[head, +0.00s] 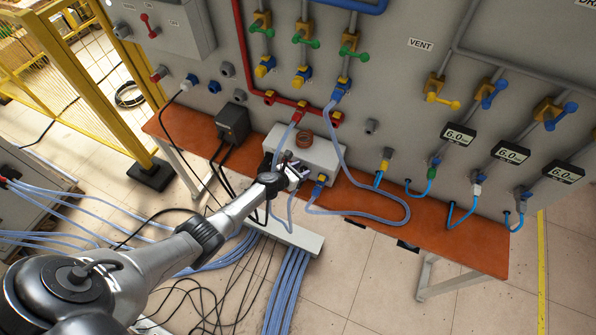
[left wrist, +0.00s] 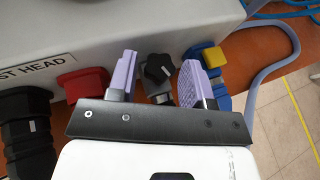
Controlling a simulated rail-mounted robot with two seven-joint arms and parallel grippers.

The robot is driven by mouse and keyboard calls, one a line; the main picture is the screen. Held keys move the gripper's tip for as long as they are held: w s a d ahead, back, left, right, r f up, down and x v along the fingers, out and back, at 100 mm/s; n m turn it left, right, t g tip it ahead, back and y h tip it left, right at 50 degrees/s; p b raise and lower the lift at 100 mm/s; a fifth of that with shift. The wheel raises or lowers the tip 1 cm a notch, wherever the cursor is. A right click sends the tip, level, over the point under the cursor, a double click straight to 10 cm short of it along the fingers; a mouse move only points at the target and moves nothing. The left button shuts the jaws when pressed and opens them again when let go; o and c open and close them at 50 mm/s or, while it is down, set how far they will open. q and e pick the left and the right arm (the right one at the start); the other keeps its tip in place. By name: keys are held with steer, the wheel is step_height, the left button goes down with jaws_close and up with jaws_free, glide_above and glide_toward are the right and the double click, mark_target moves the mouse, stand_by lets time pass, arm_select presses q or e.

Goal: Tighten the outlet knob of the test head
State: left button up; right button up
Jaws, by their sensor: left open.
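The test head (head: 318,152) is a light grey box on the orange bench; its front side and part of its label show in the left wrist view (left wrist: 60,30). A black knob with a white mark (left wrist: 160,69) sits on a metal fitting at the box's front side. My left gripper (left wrist: 158,68) is open, with one lilac finger on each side of the black knob. A gap shows between the knob and each finger. In the head view my left gripper (head: 294,174) is at the box's front side and hides the knob. My right gripper is not in view.
A red fitting (left wrist: 85,83) and a black cable gland (left wrist: 25,118) are left of the knob. A blue and yellow hose connector (left wrist: 212,68) is close on the right. Blue hoses (head: 375,213) lie over the bench (head: 450,240). A black box (head: 232,123) stands behind left.

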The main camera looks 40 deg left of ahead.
arm_select(q)
steer(key=shift+s+r, duration=0.15)
steer(key=p+v, duration=0.5)
steer(key=v, duration=0.8)
steer(key=shift+s, duration=0.25)
